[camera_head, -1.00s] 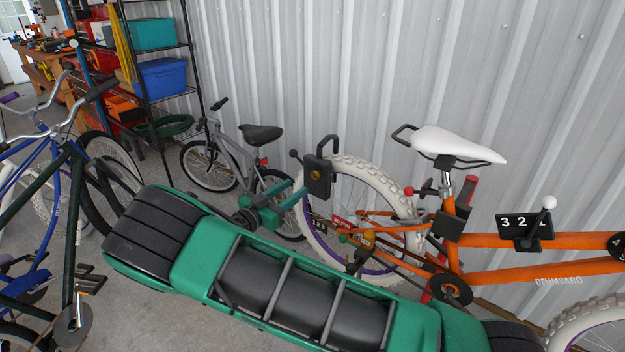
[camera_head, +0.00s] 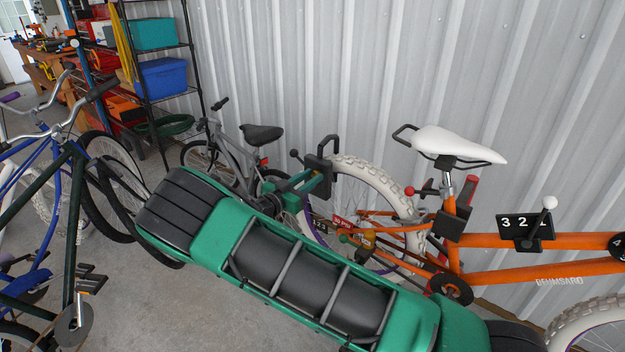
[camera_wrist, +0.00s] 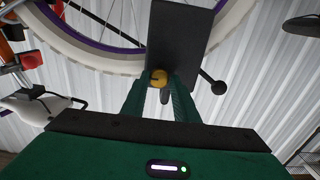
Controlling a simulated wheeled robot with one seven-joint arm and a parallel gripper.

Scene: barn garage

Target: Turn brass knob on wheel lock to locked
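The wheel lock is a black box (camera_head: 318,176) with a dark shackle above it, beside the white-tyred rear wheel (camera_head: 350,170) of the orange bike. In the wrist view the lock (camera_wrist: 178,45) shows as a dark plate with the brass knob (camera_wrist: 158,77) at its lower edge. My gripper (camera_wrist: 159,84) is open, with one green fingertip on each side of the knob. Whether the fingertips touch the knob is unclear. In the head view my gripper (camera_head: 312,185) is at the lock's face and the knob is largely hidden.
A black ball-ended lever (camera_wrist: 218,87) sticks out beside the lock. The orange bike with a white saddle (camera_head: 458,143) stands right, along the corrugated wall. A small grey bike (camera_head: 235,160) stands behind my arm. More bikes (camera_head: 60,190) stand at the left, near a shelf.

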